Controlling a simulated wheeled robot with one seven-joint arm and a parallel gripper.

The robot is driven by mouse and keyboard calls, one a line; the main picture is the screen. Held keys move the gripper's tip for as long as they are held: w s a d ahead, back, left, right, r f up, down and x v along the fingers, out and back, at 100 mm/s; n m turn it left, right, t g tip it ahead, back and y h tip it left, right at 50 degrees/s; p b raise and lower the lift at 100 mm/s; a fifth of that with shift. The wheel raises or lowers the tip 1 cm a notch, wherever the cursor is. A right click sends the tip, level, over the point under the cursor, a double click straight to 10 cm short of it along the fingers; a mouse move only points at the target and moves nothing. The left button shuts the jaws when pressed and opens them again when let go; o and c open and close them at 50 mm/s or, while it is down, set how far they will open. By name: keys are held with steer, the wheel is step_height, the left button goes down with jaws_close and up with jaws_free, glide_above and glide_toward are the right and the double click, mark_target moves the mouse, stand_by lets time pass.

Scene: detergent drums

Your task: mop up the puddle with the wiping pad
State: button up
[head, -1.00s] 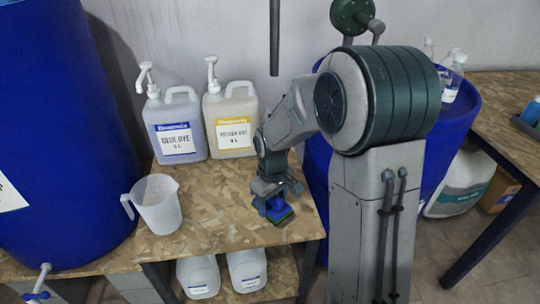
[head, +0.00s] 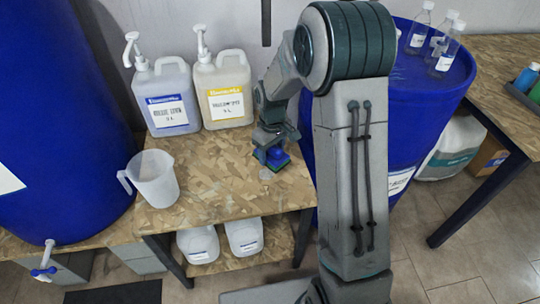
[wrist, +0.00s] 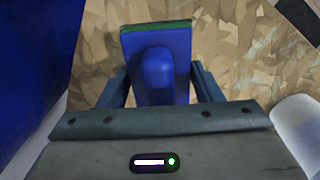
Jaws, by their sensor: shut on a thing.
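The wiping pad is a blue block with a raised grip and a thin green edge; it shows in the head view (head: 277,160) and the wrist view (wrist: 178,42). My gripper (head: 268,148) is shut on the pad's grip, with a finger on each side in the wrist view (wrist: 160,85). The pad is low over the right part of the wood-chip bench (head: 215,195); I cannot tell whether it touches. A small pale, glossy patch, seemingly the puddle (head: 266,174), lies just in front of the pad, partly hidden by it. I cannot make it out in the wrist view.
A clear measuring jug (head: 155,180) stands left on the bench. A blue drum (head: 420,100) with bottles on top is right of the bench. The bench between jug and pad is clear.

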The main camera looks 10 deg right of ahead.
mark_target(275, 176)
steer(key=shift+w+d+f, duration=0.1)
steer(key=shift+w+d, duration=0.1)
steer(key=shift+w, duration=0.3)
steer(key=shift+w+d+f, duration=0.1)
steer(key=shift+w+d, duration=0.1)
steer(key=shift+w, duration=0.3)
steer(key=shift+f, duration=0.3)
step_height(275, 176, down, 7)
steer(key=b, duration=0.5)
steer(key=shift+r, duration=0.15)
steer(key=shift+a+f, duration=0.2)
steer(key=shift+f, duration=0.1)
steer(key=a, duration=0.5)
steer(key=shift+c, duration=0.4)
steer(key=s, duration=0.1)
steer(key=s+d, duration=0.1)
steer(key=s, duration=0.1)
steer(key=shift+s+d, duration=0.1)
steer(key=shift+s, duration=0.15)
steer(key=d, duration=0.4)
steer(key=shift+w+d+r, duration=0.25)
steer(key=shift+w+r, duration=0.05)
steer(key=shift+r, duration=0.1)
step_height(275, 176, up, 7)
steer(key=p, duration=0.5)
steer(key=shift+a+r, duration=0.1)
steer(key=shift+r, duration=0.05)
